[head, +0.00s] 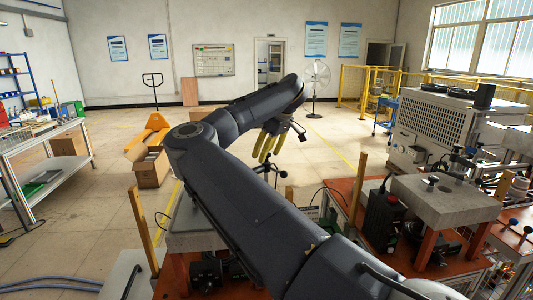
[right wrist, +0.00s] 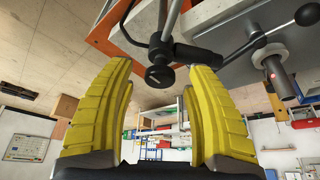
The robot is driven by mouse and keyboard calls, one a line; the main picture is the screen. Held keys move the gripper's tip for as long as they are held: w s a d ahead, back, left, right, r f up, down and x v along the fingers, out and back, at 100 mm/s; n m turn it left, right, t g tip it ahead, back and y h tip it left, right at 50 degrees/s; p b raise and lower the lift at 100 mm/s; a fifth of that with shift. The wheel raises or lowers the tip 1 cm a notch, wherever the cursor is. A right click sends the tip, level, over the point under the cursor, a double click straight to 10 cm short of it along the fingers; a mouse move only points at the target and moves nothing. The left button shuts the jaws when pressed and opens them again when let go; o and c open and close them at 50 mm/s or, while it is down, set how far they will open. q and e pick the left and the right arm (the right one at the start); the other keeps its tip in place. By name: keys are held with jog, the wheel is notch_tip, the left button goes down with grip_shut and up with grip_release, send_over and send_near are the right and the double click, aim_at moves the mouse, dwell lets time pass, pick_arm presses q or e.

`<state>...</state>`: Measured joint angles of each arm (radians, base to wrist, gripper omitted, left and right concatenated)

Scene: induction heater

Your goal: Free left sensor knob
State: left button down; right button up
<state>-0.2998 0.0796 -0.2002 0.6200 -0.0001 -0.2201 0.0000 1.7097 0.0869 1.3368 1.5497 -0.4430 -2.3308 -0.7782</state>
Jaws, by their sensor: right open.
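My right gripper (head: 264,157) shows in the head view with its yellow fingers pointing down and to the left, above a small black knobbed stand (head: 283,174). In the right wrist view my right gripper (right wrist: 162,72) is open. A black round knob (right wrist: 158,76) on a jointed metal rod lies between the fingertips in the picture, with gaps visible on both sides. It looks like a sensor knob; whether it is the left one I cannot tell. My dark arm hides part of the bench below. My left gripper is not in view.
A grey block (head: 445,201) with black-knobbed fittings stands on the orange bench at the right, beside a dark box (head: 383,221). In the right wrist view a black ball knob (right wrist: 307,14) on a rod is at the upper right. Wooden posts (head: 143,230) rise near the bench.

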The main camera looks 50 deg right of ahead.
jog(key=v, duration=1.2)
jog(key=shift+w, duration=0.1)
dwell(0.4)
